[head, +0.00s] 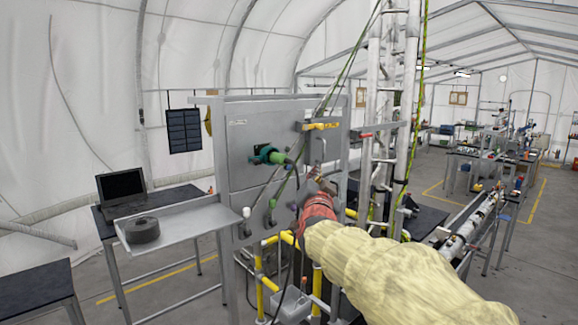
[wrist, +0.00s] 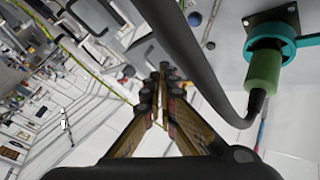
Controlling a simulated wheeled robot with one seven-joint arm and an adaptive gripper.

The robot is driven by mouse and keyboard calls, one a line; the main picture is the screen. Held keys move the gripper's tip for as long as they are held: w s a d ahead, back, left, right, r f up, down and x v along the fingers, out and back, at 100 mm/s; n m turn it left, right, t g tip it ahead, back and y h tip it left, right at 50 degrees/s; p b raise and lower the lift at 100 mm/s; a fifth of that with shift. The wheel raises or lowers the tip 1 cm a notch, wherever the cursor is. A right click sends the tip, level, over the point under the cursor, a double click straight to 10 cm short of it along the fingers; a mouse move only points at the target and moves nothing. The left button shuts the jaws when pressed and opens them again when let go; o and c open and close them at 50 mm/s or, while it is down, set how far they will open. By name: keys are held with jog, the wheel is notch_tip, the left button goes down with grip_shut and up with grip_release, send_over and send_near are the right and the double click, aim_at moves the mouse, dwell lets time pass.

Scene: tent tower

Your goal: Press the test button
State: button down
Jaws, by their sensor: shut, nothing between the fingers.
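I cannot make out a test button for certain in either view. A grey upright panel (head: 245,120) stands in the middle of the head view. It carries a green connector with a teal ring (head: 264,154) and a yellow-handled lever (head: 320,126). Small knobs (head: 271,203) sit along its lower edge. My gripper (head: 322,184) is in front of the panel's lower right part, small and partly hidden by my arm. In the wrist view my gripper (wrist: 159,75) is shut and empty, its fingertips together. The green connector (wrist: 263,72) is at upper right there, apart from the fingers.
A thick grey cable (wrist: 195,70) runs from the green connector close beside my fingers. A shelf (head: 185,222) with a dark roll (head: 142,230) juts out left of the panel. Yellow pipes (head: 259,270) stand below. A white lattice tower (head: 375,100) rises behind, at right.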

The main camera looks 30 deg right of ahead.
aim_at(288, 167)
jog(key=w+p, duration=0.3)
jog(key=w, duration=0.4)
jog(key=shift+a, duration=0.45)
jog(key=shift+w, duration=0.1)
dwell(0.9)
jog(key=shift+w+a, duration=0.1)
jog(key=shift+w, duration=0.3)
jog(key=shift+w, duration=0.3)
dwell(0.7)
jog(key=shift+s+b, duration=0.1)
jog(key=shift+b, duration=0.2)
jog(key=shift+s+b, duration=0.55)
jog(key=shift+s, duration=0.15)
